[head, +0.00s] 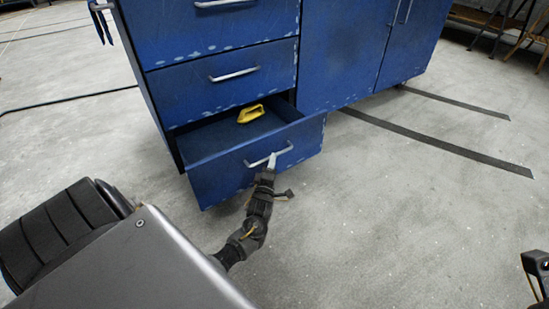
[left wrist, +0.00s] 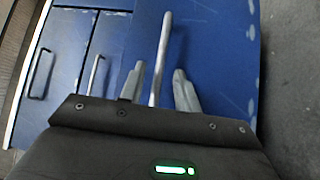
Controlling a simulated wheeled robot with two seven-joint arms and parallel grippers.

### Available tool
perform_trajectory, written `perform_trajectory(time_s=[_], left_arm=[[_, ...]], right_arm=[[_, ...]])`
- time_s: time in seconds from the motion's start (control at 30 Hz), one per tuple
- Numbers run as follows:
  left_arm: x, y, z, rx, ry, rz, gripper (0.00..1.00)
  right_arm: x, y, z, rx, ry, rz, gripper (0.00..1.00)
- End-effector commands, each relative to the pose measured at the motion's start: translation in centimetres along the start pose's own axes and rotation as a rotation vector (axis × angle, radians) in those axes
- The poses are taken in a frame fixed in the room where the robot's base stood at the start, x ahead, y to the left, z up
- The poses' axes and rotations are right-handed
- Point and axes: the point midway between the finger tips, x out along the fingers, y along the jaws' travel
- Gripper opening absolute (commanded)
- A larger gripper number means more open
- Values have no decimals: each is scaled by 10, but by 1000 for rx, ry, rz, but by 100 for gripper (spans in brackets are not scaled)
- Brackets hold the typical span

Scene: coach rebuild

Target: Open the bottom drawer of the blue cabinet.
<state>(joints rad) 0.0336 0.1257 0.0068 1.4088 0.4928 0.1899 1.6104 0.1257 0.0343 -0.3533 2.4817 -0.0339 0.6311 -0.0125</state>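The blue cabinet (head: 215,35) stands at the top of the head view. Its bottom drawer (head: 225,178) is pulled out part way, and its inside shows. My left gripper (head: 271,163) is at the silver handle (head: 284,152) on the drawer front. In the left wrist view the two grey fingers of my left gripper (left wrist: 160,80) stand apart, with the handle bar (left wrist: 165,35) between them. Blue shows on both sides of the bar, so the fingers look open around it. My right gripper's fingers do not show.
A yellow object (head: 251,114) lies inside the drawer. The drawer above (head: 220,75) is shut, and the doors (head: 345,50) to the right look shut. Dark strips (head: 440,140) lie on the floor at right. The concrete floor (head: 390,230) in front is clear.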

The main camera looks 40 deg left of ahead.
Motion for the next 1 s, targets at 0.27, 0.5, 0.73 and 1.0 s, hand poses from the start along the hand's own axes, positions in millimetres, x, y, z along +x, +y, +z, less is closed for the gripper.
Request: perform_trajectory(time_s=[0.27,0.5,0.73,1.0], left_arm=[[34,-1,0,2,0,1,32],[39,0,0,1,0,-1,32],[39,0,0,1,0,-1,19],[39,0,0,1,0,-1,0]], right_arm=[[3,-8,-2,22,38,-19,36],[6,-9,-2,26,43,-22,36],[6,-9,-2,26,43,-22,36],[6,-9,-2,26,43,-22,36]])
